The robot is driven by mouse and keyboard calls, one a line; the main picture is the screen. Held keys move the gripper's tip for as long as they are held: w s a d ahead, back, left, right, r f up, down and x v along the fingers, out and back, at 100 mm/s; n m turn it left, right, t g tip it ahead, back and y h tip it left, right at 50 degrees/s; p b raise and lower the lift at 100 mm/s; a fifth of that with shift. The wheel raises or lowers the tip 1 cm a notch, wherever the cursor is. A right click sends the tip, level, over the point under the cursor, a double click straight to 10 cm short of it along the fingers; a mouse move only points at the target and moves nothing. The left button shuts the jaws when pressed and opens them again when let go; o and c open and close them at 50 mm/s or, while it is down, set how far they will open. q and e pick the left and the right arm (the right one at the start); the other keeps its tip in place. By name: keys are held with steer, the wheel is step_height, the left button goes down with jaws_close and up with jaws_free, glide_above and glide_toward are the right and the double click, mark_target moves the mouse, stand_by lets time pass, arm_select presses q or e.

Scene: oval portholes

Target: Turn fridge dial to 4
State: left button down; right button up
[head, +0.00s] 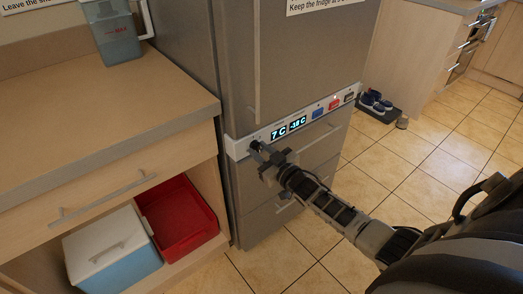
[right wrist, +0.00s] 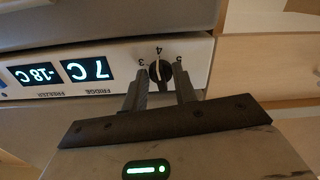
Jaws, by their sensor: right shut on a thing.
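The fridge dial (right wrist: 160,70) is a small dark knob with a pale mark on the white control strip. The numeral 4 shows just above it in the right wrist view, which is upside down, with other numerals to either side. I cannot tell exactly where the mark points. In the head view the dial (head: 254,145) is at the strip's left end, partly hidden by my right gripper (head: 262,150). In the right wrist view, my right gripper (right wrist: 160,82) has one finger on each side of the dial and is shut on it. My left gripper is not in view.
The fridge display (head: 279,133) reads 7 C, and the freezer display (head: 298,123) reads -18 C. Blue, red and dark buttons (head: 334,104) sit farther right. A wooden counter (head: 90,115) stands left, with a red bin (head: 180,220) and cooler (head: 110,250) below. Shoes (head: 376,101) lie beyond the fridge.

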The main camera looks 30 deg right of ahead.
steer(key=shift+m, duration=0.9)
steer(key=o, duration=0.9)
steer(key=shift+o, duration=0.2)
steer(key=shift+s, duration=0.1)
steer(key=s+d+p, duration=0.1)
steer(key=s, duration=1.4)
steer(key=shift+s+p, duration=0.4)
steer(key=shift+d, duration=0.1)
